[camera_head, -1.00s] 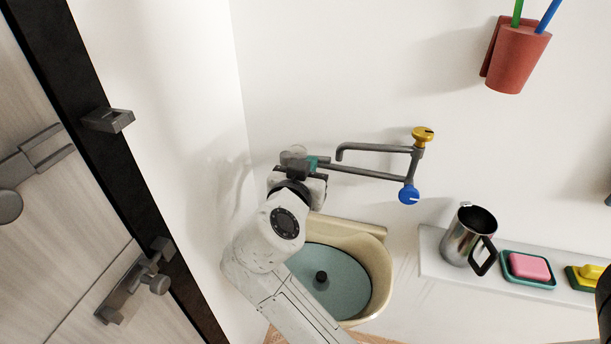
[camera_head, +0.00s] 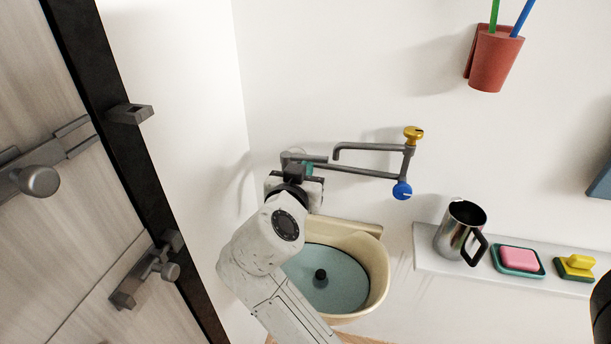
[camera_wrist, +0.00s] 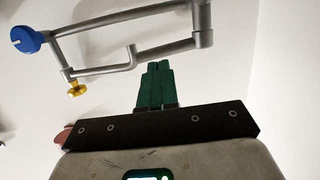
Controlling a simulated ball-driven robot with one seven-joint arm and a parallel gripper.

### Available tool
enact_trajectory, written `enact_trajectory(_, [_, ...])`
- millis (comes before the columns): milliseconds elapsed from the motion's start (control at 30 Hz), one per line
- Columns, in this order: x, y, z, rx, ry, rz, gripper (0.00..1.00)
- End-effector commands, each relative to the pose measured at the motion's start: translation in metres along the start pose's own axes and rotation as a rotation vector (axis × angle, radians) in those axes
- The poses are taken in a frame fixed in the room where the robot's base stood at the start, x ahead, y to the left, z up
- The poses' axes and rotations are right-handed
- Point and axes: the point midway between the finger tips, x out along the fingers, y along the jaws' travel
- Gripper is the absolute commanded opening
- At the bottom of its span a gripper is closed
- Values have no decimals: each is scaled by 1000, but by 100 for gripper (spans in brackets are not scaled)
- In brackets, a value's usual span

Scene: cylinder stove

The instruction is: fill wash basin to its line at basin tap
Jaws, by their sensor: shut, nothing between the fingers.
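The wash basin (camera_head: 378,275) is a cream bowl below the tap. Its inside shows a flat blue-teal surface (camera_head: 345,275) with a dark knob (camera_head: 320,275) in the middle; I cannot tell water from floor, and no line is distinguishable. The basin tap (camera_head: 365,172) is grey jointed piping on the wall, with a yellow knob (camera_head: 413,133) and a blue knob (camera_head: 402,190). No stream shows from its down-turned spout (camera_head: 337,155). My gripper (camera_head: 308,168) is at the piping's left end. In the wrist view its green fingers (camera_wrist: 155,85) are together and empty, close to the piping (camera_wrist: 200,40).
A shelf (camera_head: 425,250) right of the basin holds a metal jug (camera_head: 456,232), a pink soap in a dish (camera_head: 519,259) and a yellow-green sponge item (camera_head: 575,266). A red cup (camera_head: 492,60) hangs above. A door with dark frame (camera_head: 120,150) stands left. My arm hides the basin's left side.

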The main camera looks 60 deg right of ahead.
Motion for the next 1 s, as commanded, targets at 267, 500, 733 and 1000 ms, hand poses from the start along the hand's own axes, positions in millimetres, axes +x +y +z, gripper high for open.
enact_trajectory(267, [-32,-2,1,1,2,-6,0])
enact_trajectory(500, [-68,-4,1,2,2,-8,0])
enact_trajectory(733, [-96,-4,0,1,1,-6,0])
enact_trajectory(1000, [-102,-3,-1,0,1,-4,0])
